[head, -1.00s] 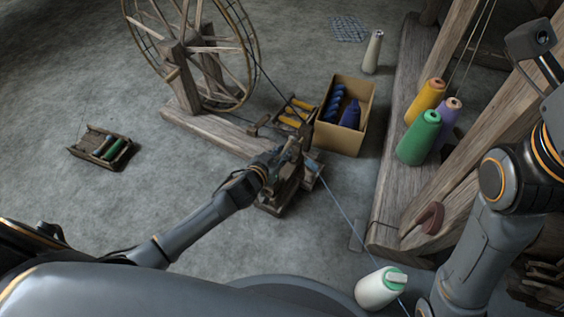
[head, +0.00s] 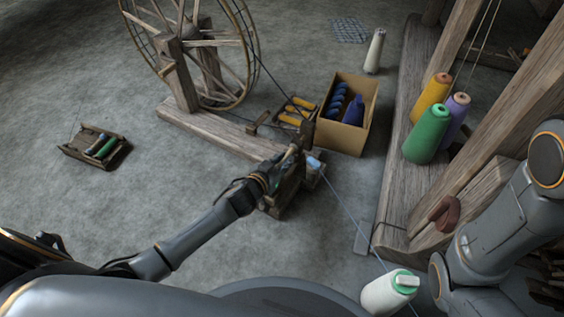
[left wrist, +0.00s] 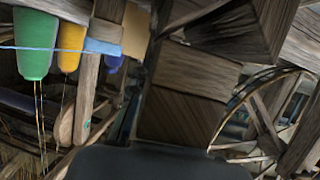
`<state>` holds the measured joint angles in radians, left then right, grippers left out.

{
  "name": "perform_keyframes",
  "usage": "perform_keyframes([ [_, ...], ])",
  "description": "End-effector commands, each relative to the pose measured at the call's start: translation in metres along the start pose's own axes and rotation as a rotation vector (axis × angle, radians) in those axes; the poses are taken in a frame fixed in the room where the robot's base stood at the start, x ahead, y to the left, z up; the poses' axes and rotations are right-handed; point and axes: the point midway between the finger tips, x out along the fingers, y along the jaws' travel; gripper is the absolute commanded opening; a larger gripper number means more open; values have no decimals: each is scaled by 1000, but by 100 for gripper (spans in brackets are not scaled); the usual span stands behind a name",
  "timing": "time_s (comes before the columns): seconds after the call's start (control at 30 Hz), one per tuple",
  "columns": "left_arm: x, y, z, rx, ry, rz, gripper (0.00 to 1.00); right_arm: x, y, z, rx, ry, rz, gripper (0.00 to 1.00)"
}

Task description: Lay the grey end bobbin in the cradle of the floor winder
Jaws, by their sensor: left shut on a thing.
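The floor winder (head: 284,198) is a small wooden stand at the middle of the head view. A pale blue bobbin (head: 315,163) sits at its right side, with a thread running to a white cone; the bobbin also shows in the left wrist view (left wrist: 103,47). My left gripper (head: 288,158) is at the winder's top, shut on what looks like its wooden crank handle; the jaws are partly hidden. A wooden tray (head: 68,153) on the floor at left holds a green bobbin (head: 107,148) and a greyish one (head: 96,141). My right gripper is out of view.
A cardboard box (head: 341,139) with blue yarn stands behind the winder, beside a holder with yellow bobbins (head: 290,118). A spoked wheel (head: 186,90) stands behind left. Yarn cones (head: 427,133) stand on the loom's beam at right; the white cone (head: 386,295) is front right.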

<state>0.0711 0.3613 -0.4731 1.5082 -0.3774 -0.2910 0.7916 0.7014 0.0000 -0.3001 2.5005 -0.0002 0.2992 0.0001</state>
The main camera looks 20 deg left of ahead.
Motion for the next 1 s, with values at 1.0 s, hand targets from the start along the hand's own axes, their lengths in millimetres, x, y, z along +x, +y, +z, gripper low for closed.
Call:
perform_keyframes([
  [1.0,-14,2,28,1,-42,-3,45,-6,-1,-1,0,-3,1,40],
])
